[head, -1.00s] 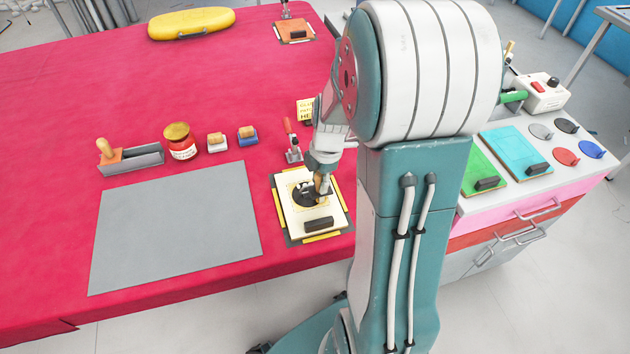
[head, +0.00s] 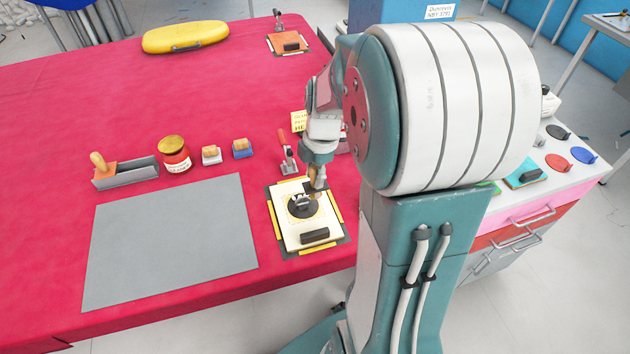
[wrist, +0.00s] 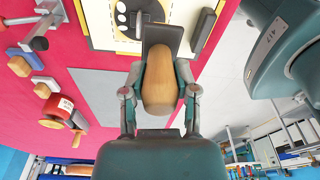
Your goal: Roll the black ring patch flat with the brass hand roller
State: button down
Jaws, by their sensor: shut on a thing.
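My gripper (head: 316,172) is shut on a wooden handle (wrist: 160,82), which I take to be the hand roller's. A dark grey plate-like part (wrist: 162,37) shows beyond the handle; I see no brass clearly. The black ring patch (head: 306,212) lies on a cream board (head: 290,238), with a small pale grey piece (head: 301,200) at its middle. The gripper is at the ring's far right side in the head view. In the wrist view part of the ring (wrist: 122,8) shows at the top. Whether the roller touches it I cannot tell.
A red-handled clamp (head: 287,153) stands just behind the board. A black block (head: 315,235) sits on its front part. A grey mat (head: 170,240), glue jar (head: 175,155), two small blocks and a grey tray (head: 135,172) are to the left. A side cabinet (head: 520,215) stands right.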

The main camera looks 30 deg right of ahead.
jog(key=shift+r, duration=0.5)
jog(key=w+d, duration=0.2)
jog(key=w, duration=0.4)
jog(key=shift+s+a+f, duration=0.15)
jog(key=shift+f, duration=1.4)
jog(key=shift+s+a+f, duration=0.1)
jog(key=shift+s+f, duration=0.05)
jog(key=shift+f, duration=1.35)
jog(key=shift+f, duration=0.5)
